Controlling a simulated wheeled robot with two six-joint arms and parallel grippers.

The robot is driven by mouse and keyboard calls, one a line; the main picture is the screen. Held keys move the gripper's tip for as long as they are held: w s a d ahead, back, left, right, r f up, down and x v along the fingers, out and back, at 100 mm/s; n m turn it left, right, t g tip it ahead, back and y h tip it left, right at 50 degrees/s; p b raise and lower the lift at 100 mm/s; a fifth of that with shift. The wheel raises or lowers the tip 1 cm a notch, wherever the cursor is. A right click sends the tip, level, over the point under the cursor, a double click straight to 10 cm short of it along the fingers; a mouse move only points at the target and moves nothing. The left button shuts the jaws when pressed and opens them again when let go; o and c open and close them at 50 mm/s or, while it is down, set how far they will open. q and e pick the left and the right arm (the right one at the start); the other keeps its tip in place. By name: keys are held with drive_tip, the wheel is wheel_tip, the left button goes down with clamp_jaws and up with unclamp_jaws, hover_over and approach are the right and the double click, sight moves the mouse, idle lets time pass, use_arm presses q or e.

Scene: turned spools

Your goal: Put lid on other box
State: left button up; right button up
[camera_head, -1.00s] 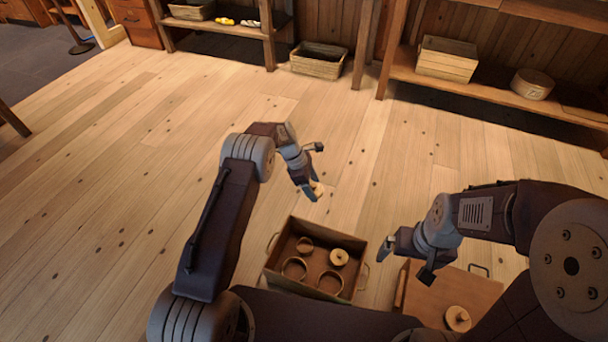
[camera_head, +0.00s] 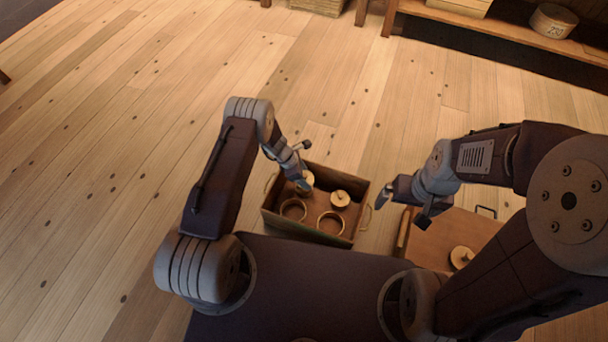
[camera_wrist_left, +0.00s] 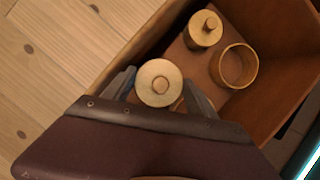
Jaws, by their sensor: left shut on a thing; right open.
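My left gripper (camera_head: 303,184) is shut on a round, pale wooden lid (camera_head: 306,178) with a small knob. The lid is over the back left part of an open wooden crate (camera_head: 270,213). In the left wrist view the lid (camera_wrist_left: 148,91) sits between the fingers (camera_wrist_left: 159,88) and mostly hides what is under it; I cannot tell whether it touches a box. Two open round boxes (camera_head: 293,209) (camera_head: 331,222) stand in the crate's front part. A lidded round box (camera_head: 340,199) stands at its back right. My right gripper (camera_head: 399,207) is open and empty, right of the crate.
A second wooden container (camera_head: 440,235) is right of the crate, with a round wooden piece (camera_head: 461,257) on it. The crate's walls and side handle (camera_head: 367,217) stand near both grippers. A shelf (camera_head: 490,32) is at the back right. Floor at the left is clear.

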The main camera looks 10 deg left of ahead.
use_arm(q)
drive_tip(key=shift+f+b, duration=2.05)
drive_tip(key=shift+f, duration=0.5)
drive_tip(key=shift+a+r, duration=0.1)
drive_tip(key=shift+f, duration=0.25)
drive_tip(key=o, duration=1.6)
drive_tip(key=shift+r, duration=0.25)
drive_tip(key=shift+r+p, duration=0.5)
drive_tip(key=shift+r, duration=0.1)
